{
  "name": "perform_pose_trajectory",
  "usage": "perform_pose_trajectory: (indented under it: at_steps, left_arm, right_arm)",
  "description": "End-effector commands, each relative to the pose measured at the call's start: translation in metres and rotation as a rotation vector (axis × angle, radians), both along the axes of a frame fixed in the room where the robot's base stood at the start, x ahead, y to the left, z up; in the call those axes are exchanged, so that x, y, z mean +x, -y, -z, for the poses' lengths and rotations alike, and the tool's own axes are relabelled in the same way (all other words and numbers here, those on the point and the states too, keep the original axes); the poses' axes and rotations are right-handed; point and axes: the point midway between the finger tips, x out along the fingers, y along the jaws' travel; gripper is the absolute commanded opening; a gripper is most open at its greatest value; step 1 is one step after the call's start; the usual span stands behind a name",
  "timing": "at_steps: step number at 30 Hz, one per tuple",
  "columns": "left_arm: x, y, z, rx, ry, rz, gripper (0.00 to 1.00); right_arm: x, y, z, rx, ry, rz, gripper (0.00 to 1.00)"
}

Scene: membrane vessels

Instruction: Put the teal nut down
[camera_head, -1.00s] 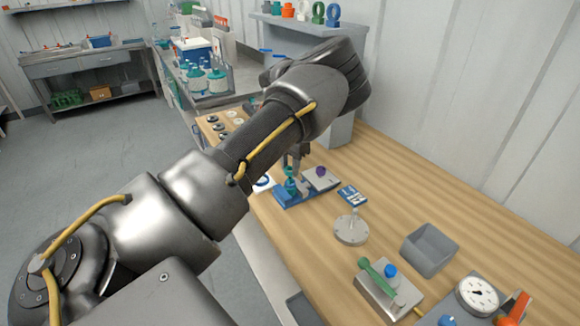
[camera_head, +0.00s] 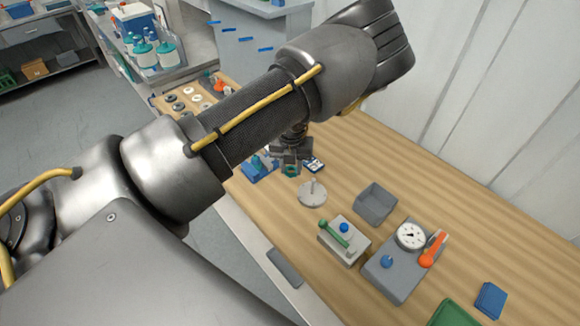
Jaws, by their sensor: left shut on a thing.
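My left gripper (camera_head: 290,164) points down over the wooden bench, partly under my forearm. It is shut on the teal nut (camera_head: 291,171), of which only a small part shows below the fingers. The nut is just right of a blue fixture (camera_head: 257,168), which is partly hidden by my arm. Whether the nut touches the bench cannot be told. My right gripper is not in view.
A grey disc with a post (camera_head: 312,195), a grey bin (camera_head: 374,206), a green-handled device (camera_head: 346,243) and a gauge unit (camera_head: 391,276) stand to the right. A blue-and-white card (camera_head: 313,163) lies close by. Several rings (camera_head: 178,106) lie at the far left. Bare wood (camera_head: 430,190) lies along the wall.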

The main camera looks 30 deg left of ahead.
Motion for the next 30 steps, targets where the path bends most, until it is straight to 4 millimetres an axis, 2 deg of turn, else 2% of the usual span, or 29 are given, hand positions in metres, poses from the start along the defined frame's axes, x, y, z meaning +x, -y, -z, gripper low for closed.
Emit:
perform_pose_trajectory:
  at_steps: [1, 6, 9, 15, 25, 28, 30]
  left_arm:
    - [-0.011, 0.011, -0.008, -0.002, -0.003, -0.093, 0.04]
    - [-0.038, 0.029, 0.003, 0.000, -0.001, -0.439, 0.04]
    - [-0.048, 0.029, 0.010, 0.004, 0.002, -0.612, 0.04]
    - [-0.046, 0.020, 0.013, 0.005, 0.005, -0.857, 0.04]
    - [-0.043, 0.019, 0.013, 0.005, 0.005, -0.961, 0.04]
    - [-0.038, 0.016, 0.019, 0.004, 0.006, -0.961, 0.04]
    - [-0.030, 0.012, 0.027, 0.005, 0.008, -0.960, 0.04]
  right_arm:
    - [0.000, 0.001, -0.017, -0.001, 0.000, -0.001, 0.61]
    - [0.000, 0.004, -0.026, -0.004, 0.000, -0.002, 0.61]
    - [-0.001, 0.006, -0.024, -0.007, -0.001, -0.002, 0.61]
    - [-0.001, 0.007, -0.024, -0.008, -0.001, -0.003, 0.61]
    - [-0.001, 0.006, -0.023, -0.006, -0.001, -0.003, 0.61]
    - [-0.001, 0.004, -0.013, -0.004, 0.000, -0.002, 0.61]
    - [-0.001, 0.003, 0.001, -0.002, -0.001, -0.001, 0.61]
